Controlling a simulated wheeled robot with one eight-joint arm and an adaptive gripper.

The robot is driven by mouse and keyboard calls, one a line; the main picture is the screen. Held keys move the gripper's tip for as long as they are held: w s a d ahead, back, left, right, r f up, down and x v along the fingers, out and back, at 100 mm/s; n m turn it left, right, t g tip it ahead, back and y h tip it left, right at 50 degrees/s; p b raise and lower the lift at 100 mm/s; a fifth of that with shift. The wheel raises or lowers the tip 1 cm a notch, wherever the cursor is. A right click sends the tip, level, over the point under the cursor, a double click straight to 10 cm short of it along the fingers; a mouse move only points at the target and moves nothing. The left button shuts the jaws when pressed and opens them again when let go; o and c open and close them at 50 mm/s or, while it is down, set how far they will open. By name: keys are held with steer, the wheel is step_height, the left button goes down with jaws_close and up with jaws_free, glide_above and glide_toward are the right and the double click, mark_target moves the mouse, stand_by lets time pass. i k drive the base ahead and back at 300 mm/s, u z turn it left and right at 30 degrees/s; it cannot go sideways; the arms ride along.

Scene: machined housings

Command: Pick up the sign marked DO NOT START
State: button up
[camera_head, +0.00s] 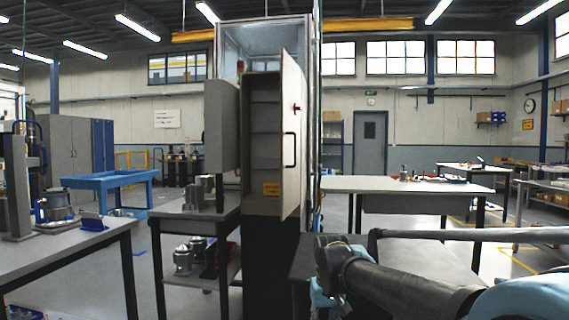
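My arm, dark with light blue parts, reaches in from the lower right, well in front of the cabinet. I cannot make out my gripper or its fingers.
The right cabinet door (291,135) projects towards me. A table with metal housings (197,193) stands left of the cabinet, and another table (75,245) is at the near left. A long bench (350,184) stands to the right. Another yellow sign (527,124) hangs on the far wall.

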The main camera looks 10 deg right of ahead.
mark_target(270, 190)
steer(key=u, duration=1.6)
steer(key=i, duration=2.4)
steer(key=z, duration=1.8)
